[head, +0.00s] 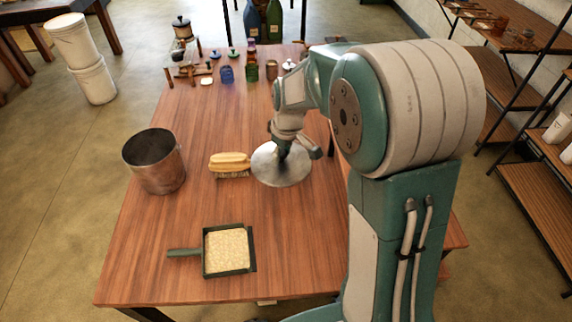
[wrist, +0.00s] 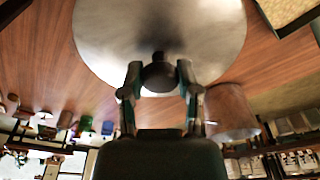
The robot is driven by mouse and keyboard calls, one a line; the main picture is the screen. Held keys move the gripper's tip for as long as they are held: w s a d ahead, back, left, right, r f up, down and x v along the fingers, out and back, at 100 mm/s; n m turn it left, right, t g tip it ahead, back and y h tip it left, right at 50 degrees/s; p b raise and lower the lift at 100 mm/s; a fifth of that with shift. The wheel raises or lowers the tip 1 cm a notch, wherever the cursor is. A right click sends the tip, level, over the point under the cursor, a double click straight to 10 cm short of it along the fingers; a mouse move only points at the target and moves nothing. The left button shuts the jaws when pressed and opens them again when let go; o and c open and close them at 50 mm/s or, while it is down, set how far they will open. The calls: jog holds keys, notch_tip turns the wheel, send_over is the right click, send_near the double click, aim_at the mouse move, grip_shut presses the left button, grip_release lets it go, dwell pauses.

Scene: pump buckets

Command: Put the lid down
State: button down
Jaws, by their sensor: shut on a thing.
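A round silver metal lid (head: 281,168) is held over the middle of the wooden table in the head view. It also fills the top of the wrist view (wrist: 205,35). My gripper (head: 283,150) is shut on the dark knob (wrist: 158,74) at the lid's centre. In the wrist view, the fingers of my gripper (wrist: 160,80) sit on both sides of the knob. A metal bucket (head: 155,162), open at the top, stands on the table to the left of the lid. I cannot tell whether the lid touches the table.
A wooden brush (head: 230,164) lies between the bucket and lid. A dustpan-like tray (head: 228,250) lies near the table's front. Several small jars (head: 226,74) stand at the back. The table (head: 190,210) has bare wood around the lid.

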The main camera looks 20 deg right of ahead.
aim_at(287, 163)
jog(key=shift+s+d+f, duration=0.1)
jog(key=shift+d+f, duration=0.15)
jog(key=shift+f, duration=0.05)
jog(key=shift+s+d+f, duration=0.1)
jog(key=shift+f, duration=0.85)
jog(key=shift+s+d+f, duration=0.1)
jog(key=shift+f, duration=0.85)
jog(key=shift+f, duration=0.6)
jog(key=shift+c, duration=1.6)
grip_release()
